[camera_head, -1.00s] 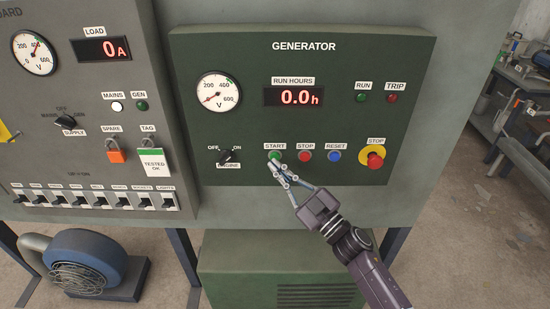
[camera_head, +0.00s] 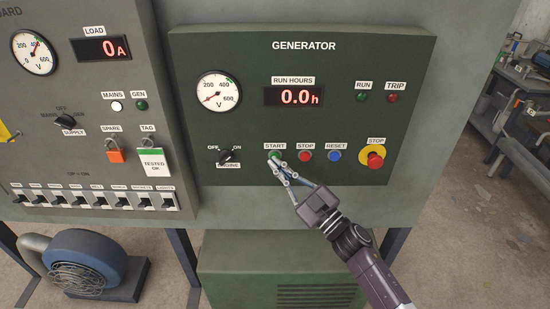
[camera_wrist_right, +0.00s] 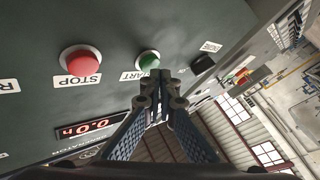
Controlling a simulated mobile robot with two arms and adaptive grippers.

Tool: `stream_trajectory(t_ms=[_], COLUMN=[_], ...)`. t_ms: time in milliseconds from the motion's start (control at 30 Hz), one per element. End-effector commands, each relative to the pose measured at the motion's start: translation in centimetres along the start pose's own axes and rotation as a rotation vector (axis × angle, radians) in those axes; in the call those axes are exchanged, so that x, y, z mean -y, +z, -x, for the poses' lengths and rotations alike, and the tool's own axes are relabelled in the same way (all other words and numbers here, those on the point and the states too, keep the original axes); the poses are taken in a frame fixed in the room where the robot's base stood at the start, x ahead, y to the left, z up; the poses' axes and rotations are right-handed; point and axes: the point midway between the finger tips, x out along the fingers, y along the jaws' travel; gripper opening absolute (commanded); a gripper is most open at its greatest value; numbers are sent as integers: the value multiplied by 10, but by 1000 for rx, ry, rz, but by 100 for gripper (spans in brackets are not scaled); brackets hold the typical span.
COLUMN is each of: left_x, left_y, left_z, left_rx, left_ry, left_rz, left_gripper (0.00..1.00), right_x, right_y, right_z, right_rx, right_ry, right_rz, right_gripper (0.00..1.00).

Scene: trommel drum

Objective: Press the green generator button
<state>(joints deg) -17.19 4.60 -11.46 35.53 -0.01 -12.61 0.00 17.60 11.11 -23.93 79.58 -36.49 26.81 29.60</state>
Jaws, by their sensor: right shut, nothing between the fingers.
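The green START button (camera_head: 274,155) is on the dark green generator panel (camera_head: 300,55), under its START label. In the right wrist view the green button (camera_wrist_right: 148,61) shows just beyond my fingertips. My right gripper (camera_head: 279,165) is shut and empty, with its fingertips at the lower edge of the button and covering part of it. In the right wrist view the closed fingertips (camera_wrist_right: 157,80) are close to the button; I cannot tell whether they touch it. My left gripper is not in view.
A red STOP button (camera_head: 305,155) and a blue RESET button (camera_head: 334,155) sit to the right. A red emergency stop (camera_head: 375,160) on yellow is farther right. The ENGINE switch (camera_head: 227,155) is to the left. The run hours display (camera_head: 294,96) reads 0.0.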

Motion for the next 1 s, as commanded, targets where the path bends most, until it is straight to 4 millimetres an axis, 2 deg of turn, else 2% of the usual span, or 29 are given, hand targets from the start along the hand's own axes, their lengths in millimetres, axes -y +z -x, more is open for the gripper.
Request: stream_trajectory(t_ms=[1000], left_x=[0], left_y=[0], left_z=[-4], left_rx=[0], left_ry=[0], left_rz=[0], left_gripper=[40], right_x=[-4], right_y=[5], right_z=[-6], right_rx=[1], right_ry=[0], right_rz=[0], right_gripper=[0])
